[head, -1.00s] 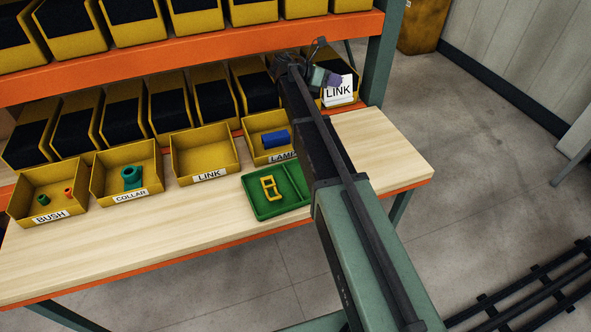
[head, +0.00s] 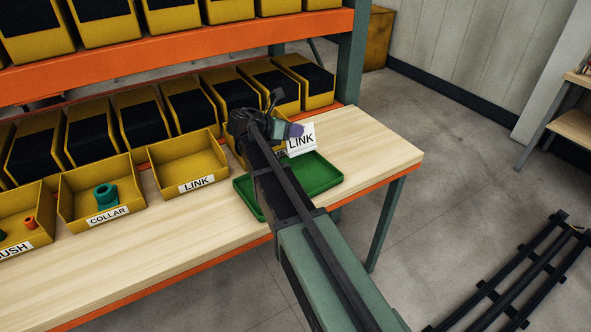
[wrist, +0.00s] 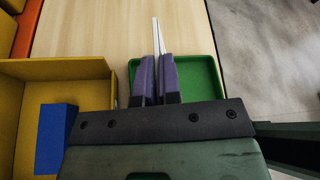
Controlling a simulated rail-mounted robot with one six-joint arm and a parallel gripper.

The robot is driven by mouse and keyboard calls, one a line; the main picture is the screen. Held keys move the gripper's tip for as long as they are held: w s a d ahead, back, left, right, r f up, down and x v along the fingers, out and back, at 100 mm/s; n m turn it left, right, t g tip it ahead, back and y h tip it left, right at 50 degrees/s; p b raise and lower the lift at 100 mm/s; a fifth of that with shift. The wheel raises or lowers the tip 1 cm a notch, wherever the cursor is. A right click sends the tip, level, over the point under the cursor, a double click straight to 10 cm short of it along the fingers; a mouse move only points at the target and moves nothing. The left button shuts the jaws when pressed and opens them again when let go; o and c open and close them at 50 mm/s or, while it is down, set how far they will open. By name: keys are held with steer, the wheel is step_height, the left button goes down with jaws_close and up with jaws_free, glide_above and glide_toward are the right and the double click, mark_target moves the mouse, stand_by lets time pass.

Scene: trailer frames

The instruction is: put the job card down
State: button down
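The job card (head: 301,140) is a white card reading LINK. It stands roughly upright in my gripper (head: 292,131), near the back edge of the green tray (head: 322,178) in the head view. In the wrist view my gripper (wrist: 158,62) has its purple fingers closed on the card (wrist: 156,35), which shows edge-on and points away over the wooden bench. The tray (wrist: 205,80) lies below the fingers there. I cannot tell whether the card touches the bench. My arm hides part of the tray.
The LINK bin (head: 188,165) is empty, left of the tray. The COLLAR bin (head: 103,200) holds a teal part. A yellow bin (wrist: 85,68) with a blue block (wrist: 57,138) stands left of my gripper. Bare bench (head: 372,147) lies to the right.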

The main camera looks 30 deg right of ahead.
mark_target(295, 146)
step_height(295, 146, down, 7)
steer(key=b, duration=0.5)
steer(key=shift+r+p, duration=0.3)
steer(key=shift+f, duration=0.25)
steer(key=c, duration=1.3)
jaws_free()
steer(key=shift+r, duration=0.1)
steer(key=shift+r, duration=0.35)
steer(key=p+v, duration=0.4)
steer(key=v, duration=0.8)
steer(key=shift+f, duration=0.15)
